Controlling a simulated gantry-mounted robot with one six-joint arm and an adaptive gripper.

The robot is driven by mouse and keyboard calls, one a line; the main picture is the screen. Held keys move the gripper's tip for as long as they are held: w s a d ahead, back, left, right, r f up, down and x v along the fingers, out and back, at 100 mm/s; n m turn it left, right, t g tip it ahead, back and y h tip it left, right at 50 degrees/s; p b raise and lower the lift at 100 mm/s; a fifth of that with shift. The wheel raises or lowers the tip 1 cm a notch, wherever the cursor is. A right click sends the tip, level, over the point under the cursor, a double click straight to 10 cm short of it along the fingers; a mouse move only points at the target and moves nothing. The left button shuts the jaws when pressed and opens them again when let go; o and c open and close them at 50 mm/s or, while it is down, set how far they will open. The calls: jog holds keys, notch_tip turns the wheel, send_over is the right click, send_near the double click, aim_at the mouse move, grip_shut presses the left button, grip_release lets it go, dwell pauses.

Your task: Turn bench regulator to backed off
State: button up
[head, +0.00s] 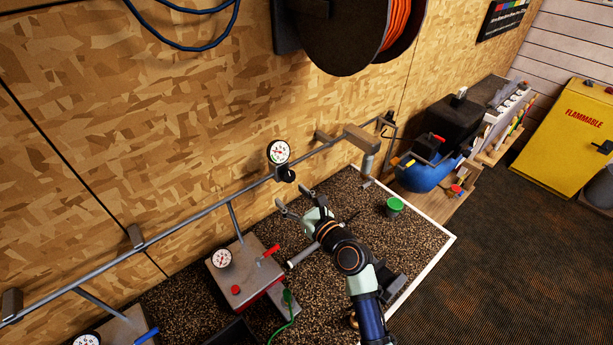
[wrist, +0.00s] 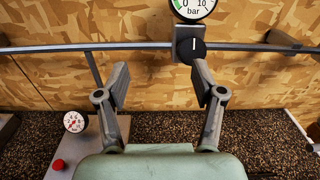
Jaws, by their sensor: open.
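The bench regulator is a black round knob (head: 286,175) under a white dial gauge (head: 279,152) on the grey wall pipe. In the wrist view the knob (wrist: 191,50) shows a pale upright mark on its face. The gauge (wrist: 193,8) above it is cut off by the top edge; "10" and "bar" show, and its needle cannot be read. My gripper (head: 295,200) is open and empty, below the knob in the head view. In the wrist view my gripper (wrist: 160,75) has its fingers wide apart, with the knob beyond them, near the right fingertip and off-centre.
The grey pipe (head: 180,225) runs along the wooden wall. A metal box with a gauge (head: 222,258), a red button and a red lever sits left of my arm. A green-lidded cup (head: 394,206) stands to the right on the speckled bench. A hose reel (head: 340,35) hangs above.

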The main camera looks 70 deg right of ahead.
aim_at(291, 178)
jog(key=s+d+f+m+h, duration=0.1)
jog(key=s+d+m, duration=0.2)
jog(key=d, duration=0.1)
jog(key=shift+g, duration=0.3)
jog(key=b+x, duration=0.1)
jog(key=x, duration=0.7)
jog(key=shift+w+a+b, duration=0.2)
jog(key=shift+a+b, duration=0.15)
jog(key=c, duration=1.1)
